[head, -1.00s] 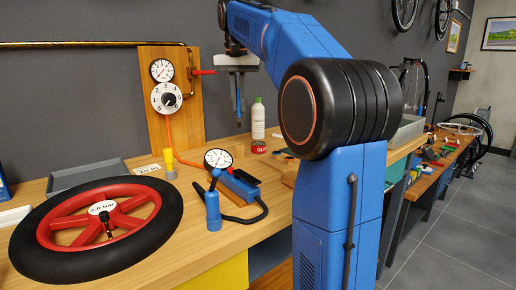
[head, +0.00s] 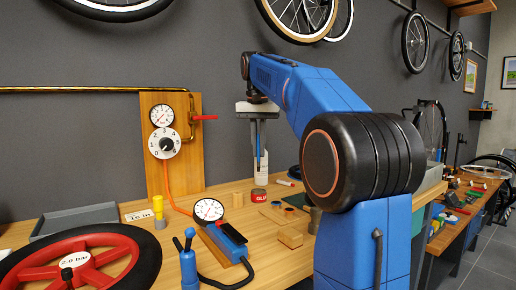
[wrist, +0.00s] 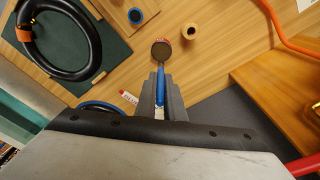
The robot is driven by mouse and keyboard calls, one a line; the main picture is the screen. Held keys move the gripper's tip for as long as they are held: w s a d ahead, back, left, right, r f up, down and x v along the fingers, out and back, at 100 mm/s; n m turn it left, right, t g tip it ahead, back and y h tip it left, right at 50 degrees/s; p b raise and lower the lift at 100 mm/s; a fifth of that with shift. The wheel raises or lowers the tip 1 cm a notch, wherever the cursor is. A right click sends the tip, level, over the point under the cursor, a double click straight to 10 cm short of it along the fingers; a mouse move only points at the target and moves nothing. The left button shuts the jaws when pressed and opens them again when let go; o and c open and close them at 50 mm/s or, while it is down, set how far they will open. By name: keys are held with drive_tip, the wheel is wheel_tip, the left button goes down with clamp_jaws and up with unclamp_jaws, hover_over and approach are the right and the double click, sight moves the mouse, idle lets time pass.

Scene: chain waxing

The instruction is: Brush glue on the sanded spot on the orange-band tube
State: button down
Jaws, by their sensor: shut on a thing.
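My gripper (head: 257,138) points down above the bench, shut on a slim blue-handled brush (wrist: 160,88). In the wrist view my gripper (wrist: 160,102) has the brush between its grey fingers. The brush lines up with a round dark-topped pot with a red edge (wrist: 161,50); I cannot tell if they touch. In the head view the red glue pot (head: 259,195) stands on the bench below the gripper. The black tube (wrist: 92,62) lies in a ring on a green mat, its orange band (wrist: 24,34) at the left. I cannot make out the sanded spot.
A wooden cylinder (wrist: 190,32) and a small blue-rimmed cup (wrist: 136,16) stand near the pot. A white bottle (head: 261,167) is behind the gripper. A gauge (head: 208,210), a blue pump (head: 188,265) and a red wheel (head: 45,268) occupy the front left.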

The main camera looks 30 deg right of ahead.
sight(259, 161)
drive_tip(key=shift+f, duration=2.85)
drive_tip(key=shift+f, duration=0.6)
drive_tip(key=shift+r, duration=3.55)
drive_tip(key=shift+s, duration=0.15)
